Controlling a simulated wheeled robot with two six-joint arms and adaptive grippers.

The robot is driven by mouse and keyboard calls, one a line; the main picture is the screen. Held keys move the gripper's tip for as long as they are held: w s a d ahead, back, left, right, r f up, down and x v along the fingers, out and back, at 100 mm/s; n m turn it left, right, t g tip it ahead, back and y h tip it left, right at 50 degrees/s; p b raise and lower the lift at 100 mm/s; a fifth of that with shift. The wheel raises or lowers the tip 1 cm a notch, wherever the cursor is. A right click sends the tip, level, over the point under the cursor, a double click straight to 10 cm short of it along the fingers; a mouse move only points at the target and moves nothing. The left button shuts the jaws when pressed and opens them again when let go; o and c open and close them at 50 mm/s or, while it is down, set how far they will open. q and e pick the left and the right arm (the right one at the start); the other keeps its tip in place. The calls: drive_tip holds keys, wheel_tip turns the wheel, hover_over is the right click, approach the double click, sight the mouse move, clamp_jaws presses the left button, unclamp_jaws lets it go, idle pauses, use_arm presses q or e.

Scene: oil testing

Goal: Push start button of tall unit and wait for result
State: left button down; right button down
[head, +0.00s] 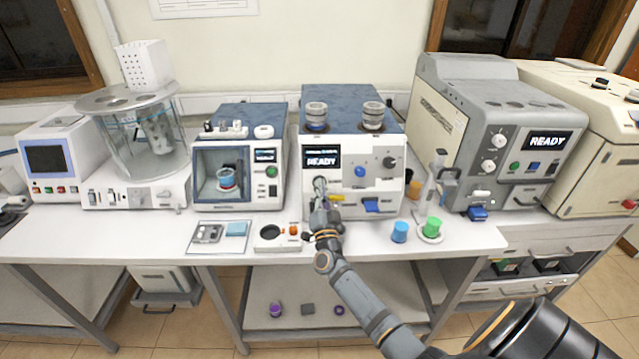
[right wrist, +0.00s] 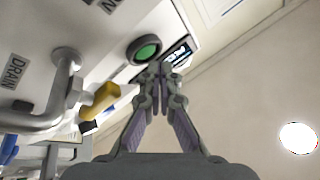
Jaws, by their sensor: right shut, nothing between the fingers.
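The tall unit (head: 395,185) stands in the middle of the bench, a white box with a blue top and two metal cups. Its display (head: 322,160) reads READY. My right gripper (head: 320,186) is shut and empty in front of its panel, just below the display. In the right wrist view, a green button (right wrist: 147,52) in a dark ring sits beside a lit display (right wrist: 178,54). The shut fingertips (right wrist: 160,72) are close to the button's rim; I cannot tell whether they touch. The head view hides this button behind the gripper. My left gripper is not in view.
A yellow valve lever (right wrist: 101,99) and a metal drain pipe (right wrist: 55,100) stick out near my right gripper. A grey unit (head: 500,130), also showing READY, stands to the right.

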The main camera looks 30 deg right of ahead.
drive_tip(key=shift+w+f, duration=0.1)
drive_tip(key=shift+w+d+f, duration=0.1)
drive_tip(key=shift+w+d, duration=0.1)
drive_tip(key=shift+w, duration=0.05)
drive_tip(key=shift+w+d+f+b, duration=0.2)
drive_tip(key=shift+w+b, duration=0.1)
drive_tip(key=shift+b, duration=0.15)
idle(0.6)
drive_tip(key=shift+r, duration=0.15)
drive_tip(key=shift+s+a+r+p, duration=0.3)
drive_tip(key=shift+s+a+p, duration=0.15)
drive_tip(key=shift+s+p, duration=0.35)
drive_tip(key=shift+w, duration=0.15)
